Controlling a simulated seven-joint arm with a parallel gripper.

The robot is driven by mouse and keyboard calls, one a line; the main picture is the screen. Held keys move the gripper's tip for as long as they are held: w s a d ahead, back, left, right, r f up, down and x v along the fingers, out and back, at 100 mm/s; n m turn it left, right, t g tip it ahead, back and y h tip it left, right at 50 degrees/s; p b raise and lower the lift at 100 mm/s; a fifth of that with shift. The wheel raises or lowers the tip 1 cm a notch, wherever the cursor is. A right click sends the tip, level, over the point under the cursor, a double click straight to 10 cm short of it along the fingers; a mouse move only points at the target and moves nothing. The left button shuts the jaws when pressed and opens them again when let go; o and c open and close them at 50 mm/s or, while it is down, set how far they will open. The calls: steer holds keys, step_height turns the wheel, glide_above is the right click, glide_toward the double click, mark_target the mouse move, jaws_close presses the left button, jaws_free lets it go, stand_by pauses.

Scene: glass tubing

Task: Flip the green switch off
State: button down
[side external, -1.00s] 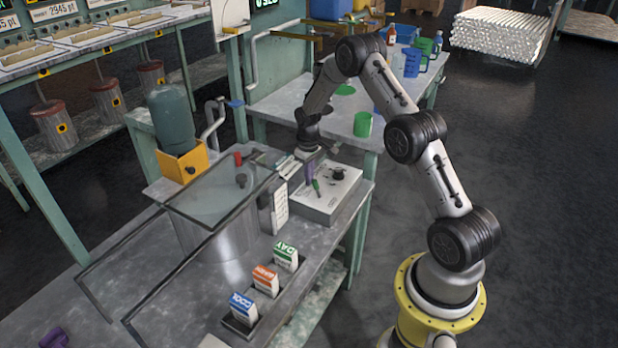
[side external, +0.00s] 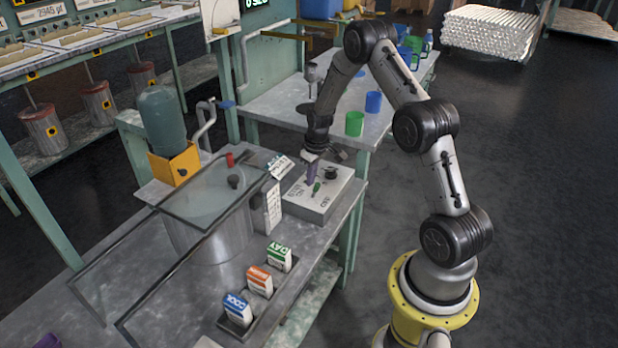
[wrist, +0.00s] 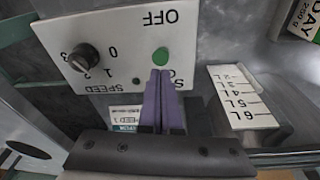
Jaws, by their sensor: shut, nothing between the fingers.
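The green switch (wrist: 161,57) stands on the pale face of a control box (side external: 309,204). It also shows as a small green lever in the side view (side external: 317,188). In the wrist view, the word OFF is printed beyond it, and the lettering on its near side is partly hidden by my fingers. My gripper (wrist: 160,74) has its purple fingers together and empty. Their tips are right at the near edge of the green switch; I cannot tell whether they touch. In the side view my gripper (side external: 312,174) points down over the box.
A black speed knob (wrist: 90,58) sits beside the switch. A white scale plate (wrist: 241,97) stands close on the other side. Labelled cartons (side external: 259,280) stand in a rack in front. A glass-topped metal vessel (side external: 208,195) is left of the box.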

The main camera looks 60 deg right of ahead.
steer(key=shift+r, duration=0.15)
steer(key=shift+r, duration=0.7)
steer(key=shift+w, duration=0.15)
steer(key=shift+w+d+r, duration=0.1)
steer(key=shift+w, duration=0.25)
steer(key=s+r, duration=0.3)
steer(key=r, duration=0.6)
steer(key=shift+s, duration=0.1)
